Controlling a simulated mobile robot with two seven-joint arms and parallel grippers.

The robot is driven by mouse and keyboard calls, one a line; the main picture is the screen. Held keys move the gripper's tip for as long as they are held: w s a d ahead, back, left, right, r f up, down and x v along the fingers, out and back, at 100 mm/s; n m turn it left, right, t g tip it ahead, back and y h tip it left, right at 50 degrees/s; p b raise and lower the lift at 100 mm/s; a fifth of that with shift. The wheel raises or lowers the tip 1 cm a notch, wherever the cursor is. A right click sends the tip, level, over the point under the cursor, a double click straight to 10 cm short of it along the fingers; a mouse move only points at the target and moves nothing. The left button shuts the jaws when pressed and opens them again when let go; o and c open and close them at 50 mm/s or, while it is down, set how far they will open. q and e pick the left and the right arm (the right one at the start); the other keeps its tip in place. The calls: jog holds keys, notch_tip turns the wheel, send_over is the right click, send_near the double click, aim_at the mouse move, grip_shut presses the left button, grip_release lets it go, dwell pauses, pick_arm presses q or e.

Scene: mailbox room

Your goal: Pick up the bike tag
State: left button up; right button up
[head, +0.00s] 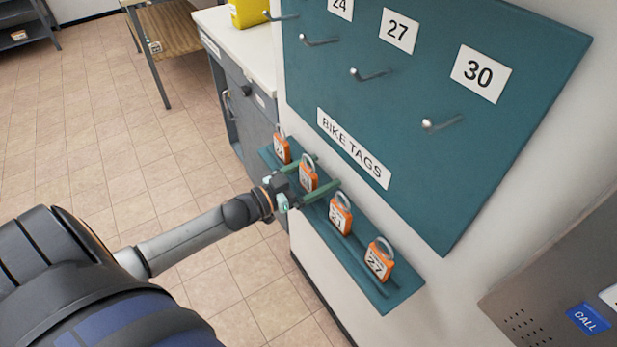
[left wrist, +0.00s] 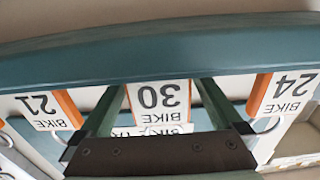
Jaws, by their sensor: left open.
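Orange bike tags with silver loops stand in a row on a narrow teal ledge (head: 355,255) below the BIKE TAGS sign. Tag 30 (head: 308,178) is second from the far end, beside tag 24 (head: 282,151); tag 21 (head: 341,216) and tag 27 (head: 379,263) stand nearer. My left gripper (head: 326,171) is open, its green fingers on either side of tag 30. In the left wrist view tag 30 (left wrist: 158,96) appears upside down between the fingers (left wrist: 163,90), with visible gaps on both sides. My right gripper is not in view.
A teal board (head: 400,130) with metal hooks and number cards is on the wall above the ledge. A grey cabinet (head: 255,115) with a white top stands beyond the ledge. A metal CALL panel (head: 560,290) is at lower right. Open tiled floor lies to the left.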

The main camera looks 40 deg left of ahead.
pick_arm(q)
jog(key=shift+w+d, duration=0.15)
jog(key=shift+w, duration=0.25)
jog(key=c, duration=1.3)
